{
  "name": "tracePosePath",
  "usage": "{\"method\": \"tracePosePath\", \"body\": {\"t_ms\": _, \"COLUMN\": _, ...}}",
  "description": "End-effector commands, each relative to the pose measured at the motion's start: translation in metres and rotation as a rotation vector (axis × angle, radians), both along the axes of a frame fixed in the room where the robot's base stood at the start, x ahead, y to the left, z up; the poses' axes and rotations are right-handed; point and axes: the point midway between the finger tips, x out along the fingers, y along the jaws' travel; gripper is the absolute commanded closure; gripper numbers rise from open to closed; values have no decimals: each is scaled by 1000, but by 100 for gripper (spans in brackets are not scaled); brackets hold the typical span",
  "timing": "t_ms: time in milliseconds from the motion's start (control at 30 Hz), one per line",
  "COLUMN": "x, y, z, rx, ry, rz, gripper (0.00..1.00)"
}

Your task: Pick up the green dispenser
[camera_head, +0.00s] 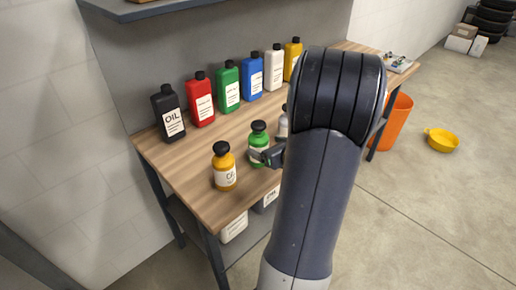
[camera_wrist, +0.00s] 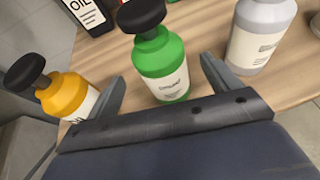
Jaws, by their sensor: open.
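The green dispenser (camera_head: 258,146) is a round green bottle with a black top and a white label, upright on the wooden bench. In the wrist view the green dispenser (camera_wrist: 161,68) stands between and just ahead of my two open fingers. My gripper (camera_wrist: 162,88) is open and empty, with a visible gap to the bottle on its right side. In the head view my gripper (camera_head: 270,156) shows beside the dispenser's lower right, and my arm hides most of the gripper.
A yellow dispenser (camera_head: 223,168) stands close on the left and a grey-white one (camera_wrist: 262,35) on the right. Several tall bottles, including a black oil bottle (camera_head: 168,115), line the back of the workbench (camera_head: 190,184). An orange bucket (camera_head: 394,122) stands on the floor.

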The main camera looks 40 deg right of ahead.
Motion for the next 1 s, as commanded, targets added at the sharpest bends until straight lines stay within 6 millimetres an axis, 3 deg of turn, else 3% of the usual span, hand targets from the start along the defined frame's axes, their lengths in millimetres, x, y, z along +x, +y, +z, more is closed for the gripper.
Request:
{"method": "tracePosePath", "body": {"t_ms": 333, "x": 43, "y": -4, "z": -9, "rx": 2, "ry": 1, "rz": 2, "gripper": 16}}
{"method": "tracePosePath", "body": {"t_ms": 667, "x": 49, "y": -5, "z": -12, "rx": 1, "ry": 0, "rz": 1, "gripper": 16}}
{"method": "tracePosePath", "body": {"t_ms": 1000, "x": 49, "y": -5, "z": -12, "rx": 1, "ry": 0, "rz": 1, "gripper": 43}}
